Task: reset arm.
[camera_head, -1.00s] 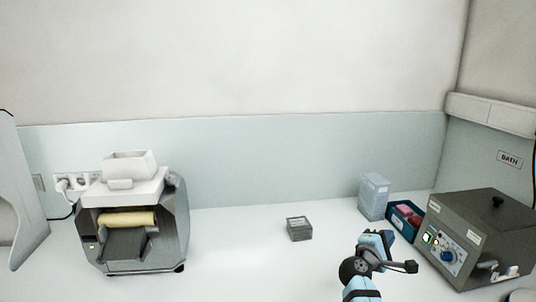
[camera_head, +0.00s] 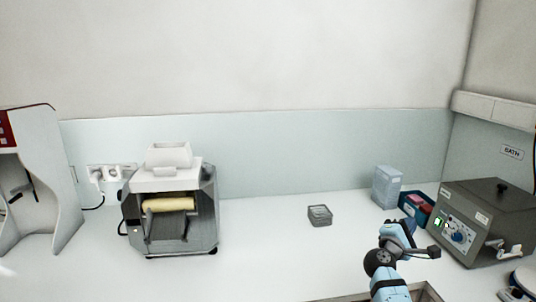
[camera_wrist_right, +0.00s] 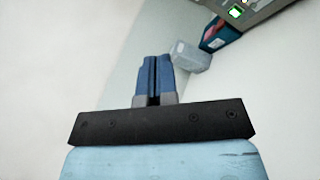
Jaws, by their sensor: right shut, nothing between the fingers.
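My right arm comes in at the lower right of the head view, and its right gripper (camera_head: 397,230) is above the white counter, in front of the blue bin and the bath unit. In the right wrist view the blue fingers of the right gripper (camera_wrist_right: 153,78) lie together, shut with nothing between them. My left gripper is not in view.
A mill with a yellow roller (camera_head: 168,204) stands at the left of the counter. A small grey box (camera_head: 320,215) sits mid-counter. A clear container (camera_head: 387,187), a blue bin (camera_head: 416,206) and the bath unit (camera_head: 488,218) stand at the right. The middle is mostly clear.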

